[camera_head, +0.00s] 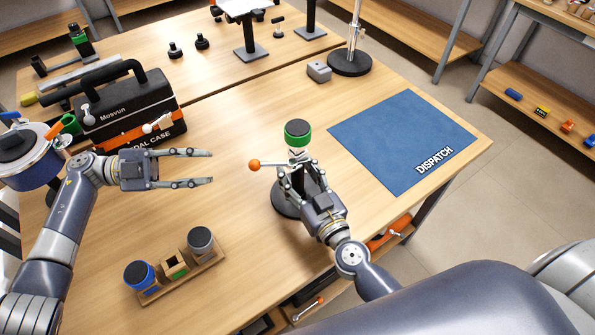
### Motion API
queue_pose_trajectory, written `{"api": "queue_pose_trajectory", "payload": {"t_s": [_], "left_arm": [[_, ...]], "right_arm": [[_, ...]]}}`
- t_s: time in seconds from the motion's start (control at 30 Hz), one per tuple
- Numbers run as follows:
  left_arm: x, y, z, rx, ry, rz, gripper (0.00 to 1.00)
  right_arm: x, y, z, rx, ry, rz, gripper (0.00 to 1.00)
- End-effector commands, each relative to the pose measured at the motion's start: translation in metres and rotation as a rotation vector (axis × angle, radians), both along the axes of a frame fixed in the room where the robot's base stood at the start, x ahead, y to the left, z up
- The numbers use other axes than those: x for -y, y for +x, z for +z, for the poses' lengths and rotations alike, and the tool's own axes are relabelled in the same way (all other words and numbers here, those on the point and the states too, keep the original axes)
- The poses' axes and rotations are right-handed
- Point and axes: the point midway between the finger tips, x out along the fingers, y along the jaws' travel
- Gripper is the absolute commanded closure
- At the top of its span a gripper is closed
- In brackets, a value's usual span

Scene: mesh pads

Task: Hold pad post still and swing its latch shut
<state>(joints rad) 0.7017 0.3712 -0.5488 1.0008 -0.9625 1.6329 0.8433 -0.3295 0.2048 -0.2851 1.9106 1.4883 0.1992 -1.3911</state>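The pad post (298,151) stands upright on a round dark base (284,207), with a green-sided, dark-topped pad (298,133) on top. Its latch ends in an orange ball (254,164), which sticks out to the left. My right gripper (297,163) comes from the lower right and has its fingers on both sides of the post, seemingly closed on it below the pad; the hand hides much of the post. My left gripper (211,167) is open and empty, left of the orange ball and apart from it, its fingers pointing right.
A blue DISPATCH mat (390,135) lies at the right. A wooden holder (178,275) with blue and grey pads stands at front left. A black case (125,105) and a round tin (30,165) stand at the left. A grey block (319,71) and stand base (349,63) are behind.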

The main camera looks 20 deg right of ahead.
Motion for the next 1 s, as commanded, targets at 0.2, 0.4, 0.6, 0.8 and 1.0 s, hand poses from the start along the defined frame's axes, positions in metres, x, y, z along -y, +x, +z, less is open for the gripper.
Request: {"api": "queue_pose_trajectory", "payload": {"t_s": [0.2,0.4,0.6,0.8,1.0], "left_arm": [[0.0001,0.0,0.0,0.0,0.0,0.0,0.67],[0.0001,0.0,0.0,0.0,0.0,0.0,0.67],[0.0,0.0,0.0,0.0,0.0,0.0,0.67],[0.0,0.0,0.0,0.0,0.0,0.0,0.67],[0.0,0.0,-0.0004,0.0,0.0,0.0,0.67]], "right_arm": [[-0.0003,0.0016,-0.0002,0.0,0.0,0.001,0.51],[-0.0002,0.0015,-0.0002,0.0,0.0,0.001,0.8],[-0.0002,0.0014,-0.0003,-0.001,0.0,0.001,0.8],[-0.0002,0.0013,-0.0003,-0.001,0.0,0.001,1.0],[-0.0002,0.0013,-0.0014,-0.001,-0.001,0.001,1.0]]}}
